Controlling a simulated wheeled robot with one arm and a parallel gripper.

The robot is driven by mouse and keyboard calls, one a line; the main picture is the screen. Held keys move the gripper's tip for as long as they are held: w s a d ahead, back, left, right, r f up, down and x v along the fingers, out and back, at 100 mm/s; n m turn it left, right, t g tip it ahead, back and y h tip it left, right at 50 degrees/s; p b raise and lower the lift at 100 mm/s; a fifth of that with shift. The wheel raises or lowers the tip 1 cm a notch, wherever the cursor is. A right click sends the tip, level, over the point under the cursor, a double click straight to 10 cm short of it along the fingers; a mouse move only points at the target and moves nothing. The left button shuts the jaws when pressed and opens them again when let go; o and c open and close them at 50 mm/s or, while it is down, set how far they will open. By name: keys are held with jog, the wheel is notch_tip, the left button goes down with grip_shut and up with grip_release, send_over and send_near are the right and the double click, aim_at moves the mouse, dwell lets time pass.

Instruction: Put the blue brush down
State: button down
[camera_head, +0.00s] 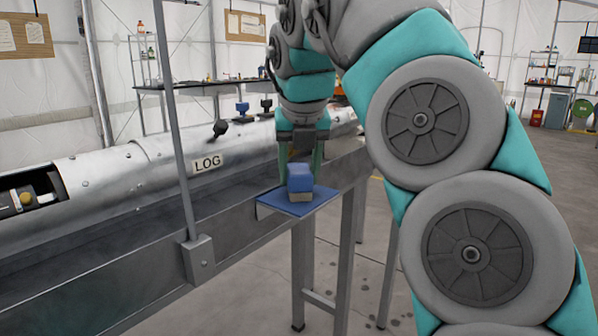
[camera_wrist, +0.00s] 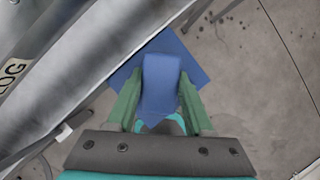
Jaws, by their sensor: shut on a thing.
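The blue brush (camera_head: 300,180) has a blue block-shaped body with a pale tan underside. It is upright over a small flat blue shelf (camera_head: 268,206) on the side of the metal bench. My gripper (camera_head: 300,172) comes down from above, with its green fingers shut on the brush. In the wrist view, the brush (camera_wrist: 160,82) sits between the two green fingers of my gripper (camera_wrist: 160,100), with the blue shelf (camera_wrist: 200,82) beneath it. The tan underside appears at or very close to the shelf; I cannot tell whether it touches.
A long metal cylinder labelled LOG (camera_head: 208,163) lies along the bench behind the shelf. A thin upright post (camera_head: 178,120) stands left of the shelf. Bench legs (camera_head: 345,250) stand below and right. Open floor (camera_head: 375,220) lies to the right.

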aim_at(300, 169)
jog(key=shift+c, duration=1.4)
grip_release()
jog(key=p+v, duration=0.4)
jog(key=v, duration=0.2)
jog(key=shift+w, duration=0.1)
jog(key=shift+f, duration=0.15)
jog(key=shift+v, duration=0.9)
jog(key=shift+d, duration=0.1)
